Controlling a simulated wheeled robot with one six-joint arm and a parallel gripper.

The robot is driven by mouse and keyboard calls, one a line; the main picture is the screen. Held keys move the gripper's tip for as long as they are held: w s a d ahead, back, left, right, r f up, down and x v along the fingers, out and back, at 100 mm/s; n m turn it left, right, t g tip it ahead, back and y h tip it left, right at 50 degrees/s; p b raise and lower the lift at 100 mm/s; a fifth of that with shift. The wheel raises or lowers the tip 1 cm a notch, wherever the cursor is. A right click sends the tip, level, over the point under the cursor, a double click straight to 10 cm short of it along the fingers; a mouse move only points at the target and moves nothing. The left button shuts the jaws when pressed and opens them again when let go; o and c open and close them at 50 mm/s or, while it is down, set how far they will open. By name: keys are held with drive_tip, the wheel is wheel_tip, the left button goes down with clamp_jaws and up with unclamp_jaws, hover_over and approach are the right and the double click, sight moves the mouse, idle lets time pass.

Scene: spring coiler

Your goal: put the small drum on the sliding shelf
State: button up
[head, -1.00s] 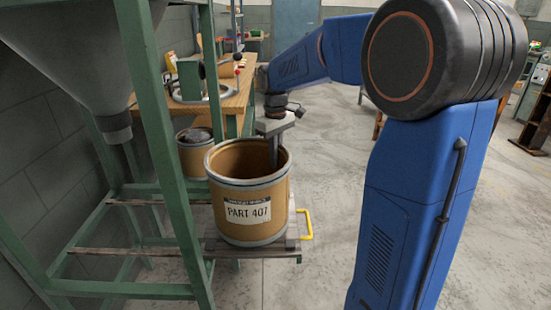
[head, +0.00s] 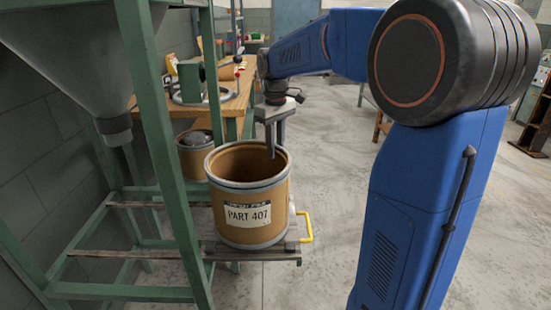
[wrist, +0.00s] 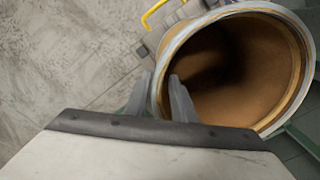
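An open brown drum (head: 250,190) labelled PART 407 stands upright on the shelf (head: 285,253) with the yellow handle (head: 306,228). My gripper (head: 271,153) points down at the drum's far rim. In the wrist view the gripper (wrist: 163,97) has its two fingers apart, one outside the drum's wall and one over its mouth, with the rim (wrist: 160,85) between them. I see no clear contact with the wall. The drum looks empty, though its bottom is in shadow.
A second brown drum (head: 195,158) with dark contents stands behind, left of the first. A green frame post (head: 160,140) and a grey hopper (head: 80,50) are close on the left. A wooden bench (head: 235,100) is behind. The floor to the right is open.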

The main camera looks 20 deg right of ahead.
wheel_tip(320, 180, up, 7)
drive_tip(key=shift+r, duration=0.1)
idle(0.7)
